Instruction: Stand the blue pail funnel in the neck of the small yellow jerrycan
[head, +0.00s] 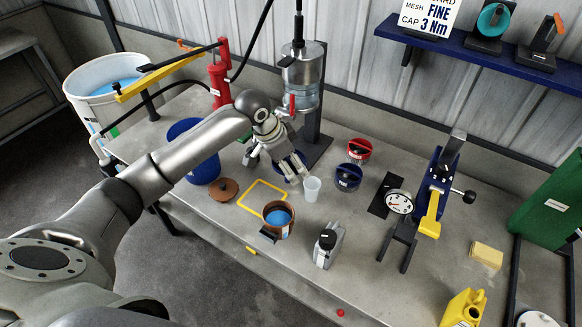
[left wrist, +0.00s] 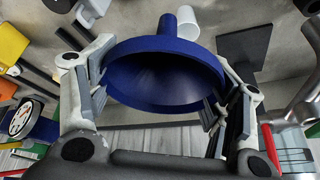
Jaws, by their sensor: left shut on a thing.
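The blue pail funnel (left wrist: 165,78) shows large in the left wrist view, its wide mouth facing the camera and its spout pointing away. My left gripper (head: 291,170) is shut on the funnel, with its fingers at opposite sides of the rim. In the head view the funnel is mostly hidden behind the gripper, above the bench near the column. The small yellow jerrycan (head: 464,310) stands at the bottom right of the head view, cut off by the frame edge and well apart from the gripper. My right gripper is not in view.
A white cup (head: 312,189) stands close by the left gripper. A brown pot with blue liquid (head: 277,219), a grey bottle (head: 328,247), red and blue cups (head: 348,178), and a gauge press (head: 437,195) stand on the bench. A yellow sponge (head: 487,255) lies near the jerrycan.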

